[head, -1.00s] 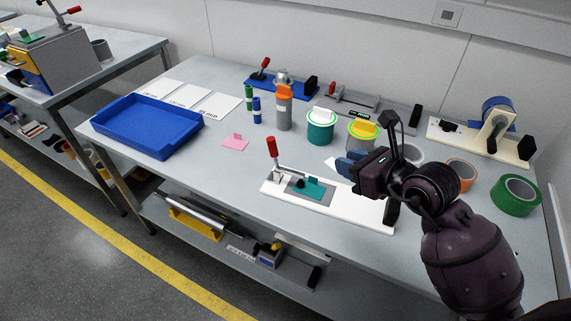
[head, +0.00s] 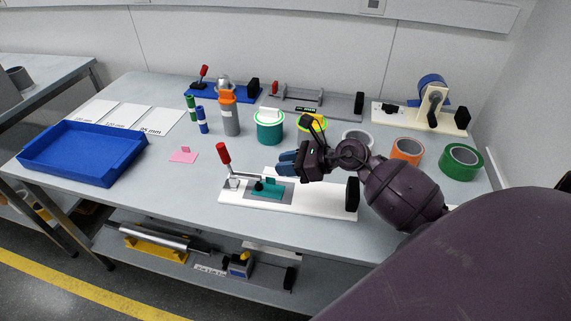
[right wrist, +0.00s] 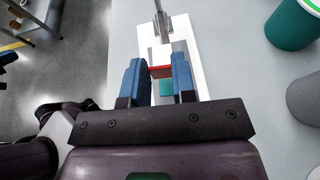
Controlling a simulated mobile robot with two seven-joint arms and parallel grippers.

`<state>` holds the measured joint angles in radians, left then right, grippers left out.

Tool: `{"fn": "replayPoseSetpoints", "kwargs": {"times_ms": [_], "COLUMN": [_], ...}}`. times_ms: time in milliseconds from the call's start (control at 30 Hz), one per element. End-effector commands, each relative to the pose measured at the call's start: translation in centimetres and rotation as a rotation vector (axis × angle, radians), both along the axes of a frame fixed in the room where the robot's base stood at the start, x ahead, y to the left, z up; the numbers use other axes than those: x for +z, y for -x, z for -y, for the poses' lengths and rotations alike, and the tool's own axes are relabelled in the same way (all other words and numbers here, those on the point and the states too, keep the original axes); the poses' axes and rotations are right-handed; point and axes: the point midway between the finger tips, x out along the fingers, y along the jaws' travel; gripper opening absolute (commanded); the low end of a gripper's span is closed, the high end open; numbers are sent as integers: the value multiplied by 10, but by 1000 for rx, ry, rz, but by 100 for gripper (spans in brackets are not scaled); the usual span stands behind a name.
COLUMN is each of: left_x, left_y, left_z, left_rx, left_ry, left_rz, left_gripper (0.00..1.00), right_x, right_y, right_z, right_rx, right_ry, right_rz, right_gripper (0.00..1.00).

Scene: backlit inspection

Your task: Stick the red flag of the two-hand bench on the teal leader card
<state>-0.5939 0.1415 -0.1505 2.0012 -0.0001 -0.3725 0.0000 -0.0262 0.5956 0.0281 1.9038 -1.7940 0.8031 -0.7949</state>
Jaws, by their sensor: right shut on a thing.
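The teal leader card (head: 270,189) lies on the grey plate of the white bench (head: 318,203), near the clamp with the upright red handle (head: 223,153). The card also shows in the right wrist view (right wrist: 166,88), partly framed by my fingers. My right gripper (head: 287,163) hangs above the card, its blue fingers pointing left. In the right wrist view my right gripper (right wrist: 159,80) is shut on the red flag (right wrist: 160,71), which spans between the fingertips. I cannot tell whether the flag touches the card. My left gripper is out of view.
A teal pot (head: 269,132) and a yellow-ringed pot (head: 318,122) stand behind the gripper. A pink card (head: 183,156) lies left of the bench, with a blue tray (head: 85,150) beyond. Tape rolls, including a green one (head: 461,162), stand right.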

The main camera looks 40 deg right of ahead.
Motion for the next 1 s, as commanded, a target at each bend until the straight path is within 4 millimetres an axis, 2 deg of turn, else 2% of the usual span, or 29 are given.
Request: {"fn": "replayPoseSetpoints", "kwargs": {"times_ms": [400,733,1000], "left_x": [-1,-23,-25], "left_y": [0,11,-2], "left_z": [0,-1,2], "left_rx": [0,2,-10], "left_ry": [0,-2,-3], "left_rz": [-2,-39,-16], "left_gripper": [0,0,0], "right_x": [0,-27,-52], "right_y": [1,1,1], "right_z": [0,-1,0], "right_rx": [-2,-1,-2], "right_ry": [-2,-3,-2], "right_rz": [0,-5,-5], "right_gripper": [12,12,12]}}
